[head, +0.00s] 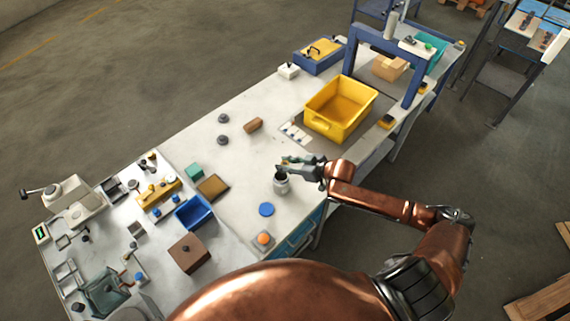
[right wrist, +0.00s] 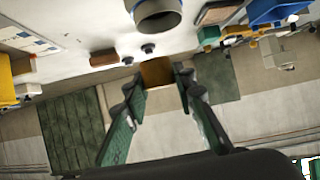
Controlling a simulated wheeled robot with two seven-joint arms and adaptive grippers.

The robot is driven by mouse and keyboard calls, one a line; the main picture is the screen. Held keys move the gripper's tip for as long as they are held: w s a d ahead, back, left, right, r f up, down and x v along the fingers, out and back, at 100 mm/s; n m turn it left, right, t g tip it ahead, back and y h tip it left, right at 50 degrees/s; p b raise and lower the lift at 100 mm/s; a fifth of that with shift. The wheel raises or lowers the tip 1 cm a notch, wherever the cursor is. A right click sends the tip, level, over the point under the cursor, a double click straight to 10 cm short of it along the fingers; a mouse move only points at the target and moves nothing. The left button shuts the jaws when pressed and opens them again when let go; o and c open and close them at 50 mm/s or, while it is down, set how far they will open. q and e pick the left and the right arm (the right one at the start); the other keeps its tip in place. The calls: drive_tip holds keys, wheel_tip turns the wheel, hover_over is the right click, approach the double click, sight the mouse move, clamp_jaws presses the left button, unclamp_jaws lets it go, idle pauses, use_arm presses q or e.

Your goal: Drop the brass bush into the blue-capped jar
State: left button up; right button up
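The jar (head: 281,186) is a small grey pot standing open on the white bench, its dark mouth facing up. It also shows in the right wrist view (right wrist: 158,18) at the top. A round blue cap (head: 266,209) lies flat on the bench just in front of it. My right gripper (head: 284,161) is just behind and above the jar. In the right wrist view its fingers (right wrist: 157,80) are closed on a brownish-gold piece, the brass bush (right wrist: 157,72). The bush is beside the jar, apart from it. My left gripper is not in view.
A yellow bin (head: 318,124) stands behind the gripper, near a blue frame (head: 353,52). A blue tray (head: 194,213), a brown box (head: 188,254) and an orange button (head: 263,238) are nearer.

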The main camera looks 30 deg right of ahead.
drive_tip(key=o, duration=0.5)
drive_tip(key=shift+s+d, duration=0.1)
drive_tip(key=v, duration=1.1)
drive_tip(key=shift+s+d+r, duration=0.2)
drive_tip(key=shift+s, duration=0.1)
